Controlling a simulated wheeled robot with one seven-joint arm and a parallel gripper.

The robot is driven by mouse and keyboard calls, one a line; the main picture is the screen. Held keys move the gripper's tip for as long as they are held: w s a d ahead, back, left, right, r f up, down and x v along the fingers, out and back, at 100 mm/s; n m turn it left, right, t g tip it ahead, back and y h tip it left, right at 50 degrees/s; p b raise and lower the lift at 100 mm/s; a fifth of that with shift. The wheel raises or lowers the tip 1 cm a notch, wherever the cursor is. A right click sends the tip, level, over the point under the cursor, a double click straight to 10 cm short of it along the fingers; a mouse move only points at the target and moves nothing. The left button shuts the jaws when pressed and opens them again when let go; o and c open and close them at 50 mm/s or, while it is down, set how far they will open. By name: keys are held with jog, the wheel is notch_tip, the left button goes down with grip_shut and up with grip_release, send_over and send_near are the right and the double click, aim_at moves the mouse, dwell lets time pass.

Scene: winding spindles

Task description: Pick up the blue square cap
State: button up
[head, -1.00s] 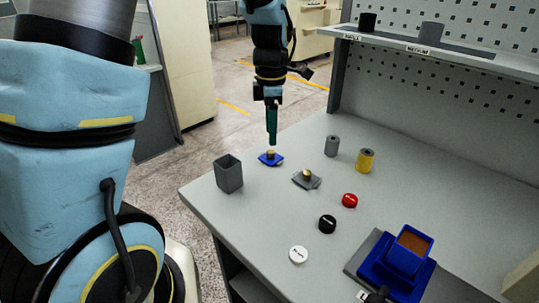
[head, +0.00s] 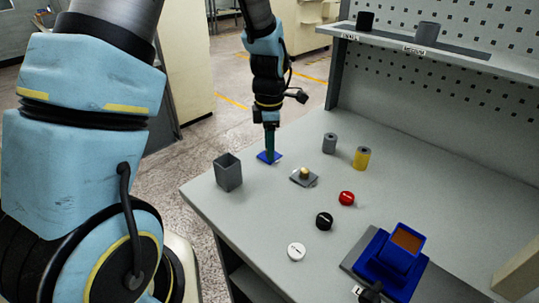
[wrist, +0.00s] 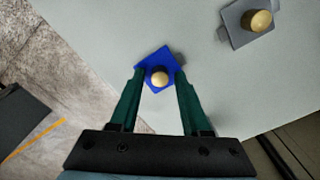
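The blue square cap (head: 265,157) lies flat on the table near its back left edge. In the wrist view the blue square cap (wrist: 151,60) shows a round brass knob (wrist: 159,76) on top. My gripper (head: 270,155) points straight down over it and hides the knob in the head view. In the wrist view my gripper (wrist: 157,74) is open, with one green finger on each side of the knob. I cannot tell whether the fingers touch it.
A grey square cap (head: 303,177) with a knob sits to the right. A grey open box (head: 228,172) stands close on the left. Grey (head: 329,143) and yellow (head: 361,157) spools stand behind right. Red, black and white round caps and a blue box (head: 397,255) are nearer.

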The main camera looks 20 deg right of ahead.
grip_shut()
dwell(0.4)
